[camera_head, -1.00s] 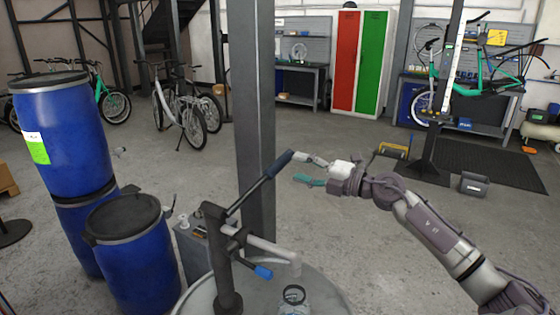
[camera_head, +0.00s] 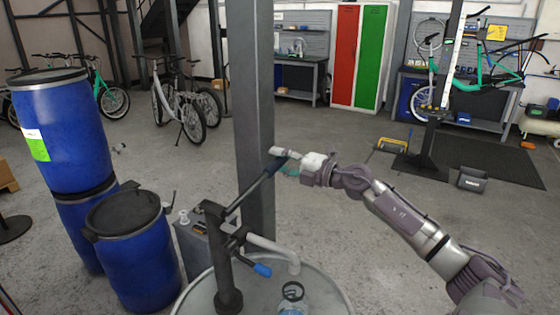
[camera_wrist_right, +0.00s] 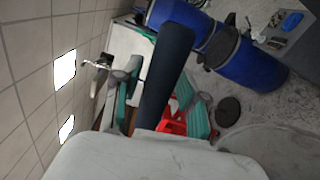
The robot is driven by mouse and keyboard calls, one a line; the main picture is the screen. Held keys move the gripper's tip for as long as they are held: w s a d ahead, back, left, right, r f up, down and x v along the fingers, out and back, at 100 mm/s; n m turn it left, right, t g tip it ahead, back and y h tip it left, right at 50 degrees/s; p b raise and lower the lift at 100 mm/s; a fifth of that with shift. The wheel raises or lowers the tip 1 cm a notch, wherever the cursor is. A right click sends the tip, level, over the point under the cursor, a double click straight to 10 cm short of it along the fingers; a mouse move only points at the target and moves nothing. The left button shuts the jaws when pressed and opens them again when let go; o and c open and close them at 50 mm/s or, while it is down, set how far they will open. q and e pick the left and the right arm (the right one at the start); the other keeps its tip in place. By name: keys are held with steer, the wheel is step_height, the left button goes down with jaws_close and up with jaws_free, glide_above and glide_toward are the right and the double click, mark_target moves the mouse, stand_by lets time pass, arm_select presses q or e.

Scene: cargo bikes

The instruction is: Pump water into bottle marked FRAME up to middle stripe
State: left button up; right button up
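The hand pump (camera_head: 225,265) stands on a grey drum, its lever rising to a dark blue grip (camera_head: 262,184). My right gripper (camera_head: 282,161) is at the upper end of this grip. In the right wrist view the dark blue grip (camera_wrist_right: 166,78) lies between the two fingers, with gaps beside it, so the gripper looks open around it. A clear bluish bottle (camera_head: 293,303) with a black ring on top stands below the spout (camera_head: 275,250). Its lower part is cut off; no marking, stripe or water level can be read. My left gripper is not in view.
A grey post (camera_head: 250,110) stands right behind the lever. Blue barrels (camera_head: 130,250) stand to the left. The grey drum top (camera_head: 325,290) bears the pump.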

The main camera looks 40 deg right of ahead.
jaws_close()
steer(key=shift+f, duration=0.1)
step_height(320, 180, down, 3)
steer(key=shift+d+m, duration=0.1)
steer(key=shift+m, duration=0.7)
steer(key=shift+o, duration=1.9)
jaws_free()
steer(key=v, duration=1.2)
